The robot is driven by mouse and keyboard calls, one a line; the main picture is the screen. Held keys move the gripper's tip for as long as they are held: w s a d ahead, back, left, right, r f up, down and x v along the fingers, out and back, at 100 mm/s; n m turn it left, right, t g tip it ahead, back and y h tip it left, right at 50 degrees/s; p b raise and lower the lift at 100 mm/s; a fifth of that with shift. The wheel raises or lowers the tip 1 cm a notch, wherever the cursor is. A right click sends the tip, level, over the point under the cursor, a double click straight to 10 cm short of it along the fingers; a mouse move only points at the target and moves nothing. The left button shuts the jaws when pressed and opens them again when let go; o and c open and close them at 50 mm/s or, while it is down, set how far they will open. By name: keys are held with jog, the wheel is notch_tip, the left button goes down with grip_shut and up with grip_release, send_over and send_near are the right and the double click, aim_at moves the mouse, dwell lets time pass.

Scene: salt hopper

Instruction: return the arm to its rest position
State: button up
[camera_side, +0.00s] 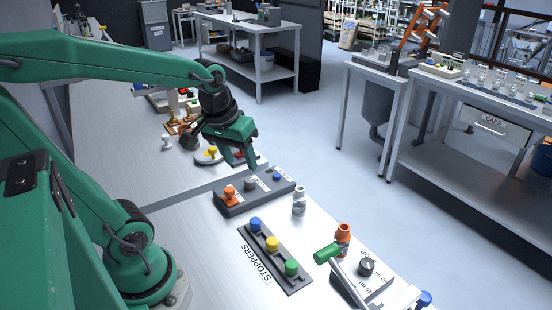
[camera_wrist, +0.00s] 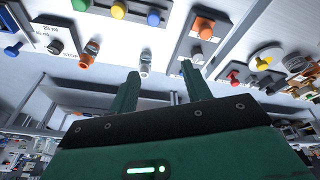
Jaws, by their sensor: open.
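My green arm reaches in from the left in the side view. My gripper (camera_side: 239,160) points down over the bench, near the far end of the grey control box. Its two green fingers are apart with nothing between them. The wrist view also shows my gripper (camera_wrist: 160,85) with its fingers apart and empty. The clear bottle (camera_side: 299,201) stands upright on the bench beside the control box, away from the fingers.
The grey box (camera_side: 226,210) carries an orange knob. The STOPPERS rack (camera_side: 245,235) holds blue, yellow and green stoppers. An orange-topped bottle (camera_side: 342,240) and a green-handled lever (camera_side: 327,253) stand at the right front. A round dish (camera_side: 203,158) lies behind my gripper.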

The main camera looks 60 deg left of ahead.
jog(key=s+d+r+m+t, duration=0.2)
jog(key=s+d+r+m, duration=0.1)
jog(key=s+d+m, duration=0.1)
jog(key=shift+d+m+h, duration=0.4)
jog(key=shift+d+m, duration=0.3)
jog(key=shift+d, duration=0.25)
jog(key=shift+o, duration=0.4)
jog(key=shift+w, duration=0.15)
dwell(0.7)
